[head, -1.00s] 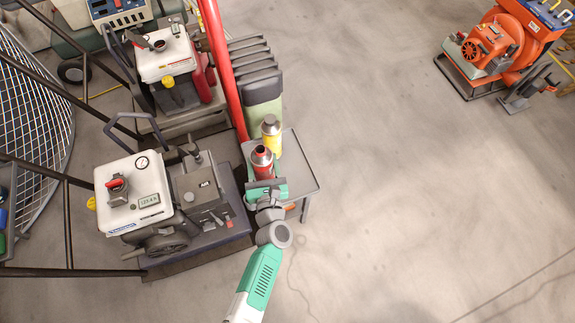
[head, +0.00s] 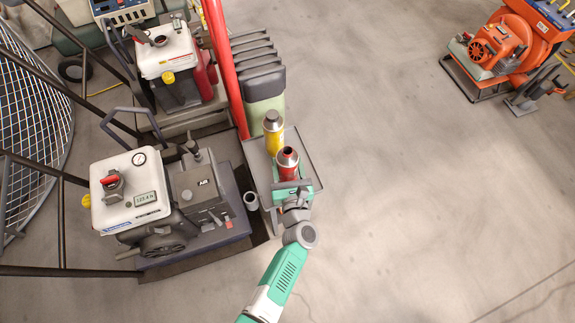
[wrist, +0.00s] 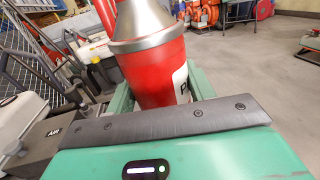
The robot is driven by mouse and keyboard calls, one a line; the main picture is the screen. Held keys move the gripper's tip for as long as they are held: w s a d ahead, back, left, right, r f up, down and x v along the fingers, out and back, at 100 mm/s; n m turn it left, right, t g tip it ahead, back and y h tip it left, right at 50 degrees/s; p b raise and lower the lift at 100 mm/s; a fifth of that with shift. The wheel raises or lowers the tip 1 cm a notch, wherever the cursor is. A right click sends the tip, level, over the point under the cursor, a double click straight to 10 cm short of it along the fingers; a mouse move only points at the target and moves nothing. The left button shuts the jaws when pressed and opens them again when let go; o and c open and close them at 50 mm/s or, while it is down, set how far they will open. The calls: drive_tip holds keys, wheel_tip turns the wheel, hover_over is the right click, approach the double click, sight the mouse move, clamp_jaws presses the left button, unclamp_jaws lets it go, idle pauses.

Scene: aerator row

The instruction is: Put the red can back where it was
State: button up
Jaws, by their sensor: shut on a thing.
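The red can (head: 288,168) has a grey metal neck and stands upright in my gripper (head: 291,184) in the head view. In the wrist view the red can (wrist: 160,66) rises close in front of the green gripper body (wrist: 170,150), and the jaws are shut on it. It is over the near right part of a small grey table (head: 256,160). I cannot tell whether its base touches the top. A yellow can (head: 273,138) stands on the table just behind it, slightly left.
A machine with a white top (head: 128,185) and gauge stands left of the table, with a grey cup-like pipe (head: 251,201) between. An orange machine (head: 498,45) is far right.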

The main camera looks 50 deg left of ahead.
drive_tip(key=o, duration=1)
drive_tip(key=shift+f, duration=0.15)
drive_tip(key=shift+o, duration=0.2)
drive_tip(key=shift+r+p, duration=0.4)
drive_tip(key=shift+p, duration=0.05)
drive_tip(key=p+v, duration=0.4)
drive_tip(key=v, duration=0.8)
drive_tip(key=shift+f, duration=0.15)
